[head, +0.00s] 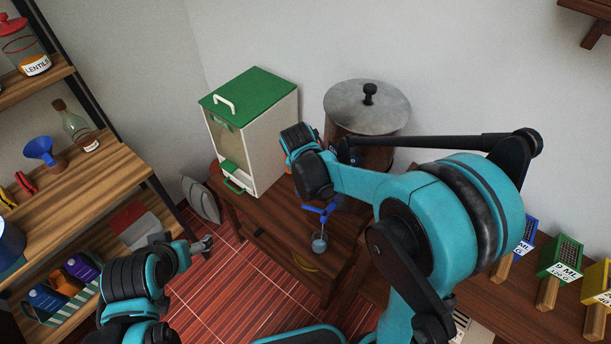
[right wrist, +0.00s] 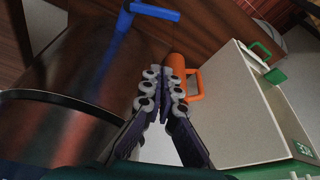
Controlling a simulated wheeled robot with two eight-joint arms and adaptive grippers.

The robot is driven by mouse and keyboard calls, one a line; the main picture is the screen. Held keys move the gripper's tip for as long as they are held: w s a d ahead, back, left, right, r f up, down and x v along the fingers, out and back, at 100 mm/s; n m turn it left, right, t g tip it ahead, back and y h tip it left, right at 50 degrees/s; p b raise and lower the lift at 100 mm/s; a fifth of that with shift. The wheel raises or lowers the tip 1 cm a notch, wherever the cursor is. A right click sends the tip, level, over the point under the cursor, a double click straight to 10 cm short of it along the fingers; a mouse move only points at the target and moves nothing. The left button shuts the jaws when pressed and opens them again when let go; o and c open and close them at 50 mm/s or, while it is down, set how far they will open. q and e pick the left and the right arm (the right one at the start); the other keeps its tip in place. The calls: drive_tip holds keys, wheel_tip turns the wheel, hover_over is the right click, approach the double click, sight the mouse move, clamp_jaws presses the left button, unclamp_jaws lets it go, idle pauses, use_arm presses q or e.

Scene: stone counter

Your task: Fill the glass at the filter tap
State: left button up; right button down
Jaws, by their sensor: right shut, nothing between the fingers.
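The filter is a large copper-brown vessel with a grey metal lid (head: 367,106), on the wooden stand; its side shows in the right wrist view (right wrist: 60,125). Its blue tap (head: 320,210) sticks out at the front and appears at the top of the right wrist view (right wrist: 128,18). A small bluish glass (head: 319,244) is below the tap; a thin pale line joins them, perhaps water. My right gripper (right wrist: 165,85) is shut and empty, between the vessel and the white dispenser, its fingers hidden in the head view. My left gripper (head: 203,244) is away to the left, its opening unclear.
An orange handled object (right wrist: 180,75) is just beyond my right fingertips. A white dispenser with a green lid (head: 250,130) stands left of the filter. Wooden shelves (head: 75,165) with jars and bottles fill the left. Labelled boxes (head: 558,258) stand on the right. Red floor tiles (head: 215,285) lie below.

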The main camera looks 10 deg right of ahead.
drive_tip(key=s+b+x, duration=0.1)
drive_tip(key=b+x, duration=0.3)
drive_tip(key=x, duration=0.6)
use_arm(q)
drive_tip(key=f, duration=0.4)
drive_tip(key=shift+s, duration=0.25)
use_arm(e)
drive_tip(key=s+a, duration=0.2)
drive_tip(key=s, duration=0.1)
drive_tip(key=shift+a+r, duration=0.2)
drive_tip(key=shift+r, duration=0.1)
